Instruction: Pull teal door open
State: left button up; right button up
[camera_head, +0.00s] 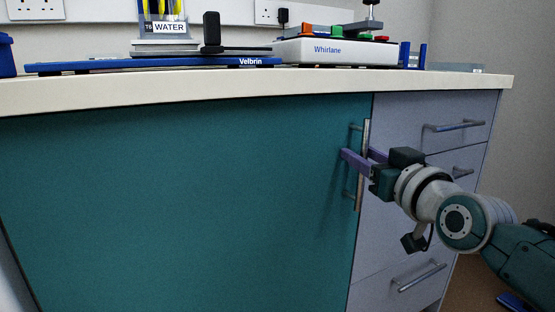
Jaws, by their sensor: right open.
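The teal door (180,190) fills the front of the cabinet and looks closed, flush with the grey drawers beside it. Its metal bar handle (358,200) stands vertical near the door's right edge. My right gripper (357,152) comes in from the right at the upper middle of the handle. Its purple fingers are open, one on each side of the bar. Whether they touch the bar cannot be told. The left gripper is not in view.
A pale worktop (270,88) overhangs the door. A blue Velbrin tray (110,66) and a white Whirlane device (335,50) stand on it. Grey drawers with an upper drawer handle (455,126) and a lower drawer handle (418,277) lie behind my right arm.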

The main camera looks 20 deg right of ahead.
grip_shut()
dwell(0.4)
dwell(1.1)
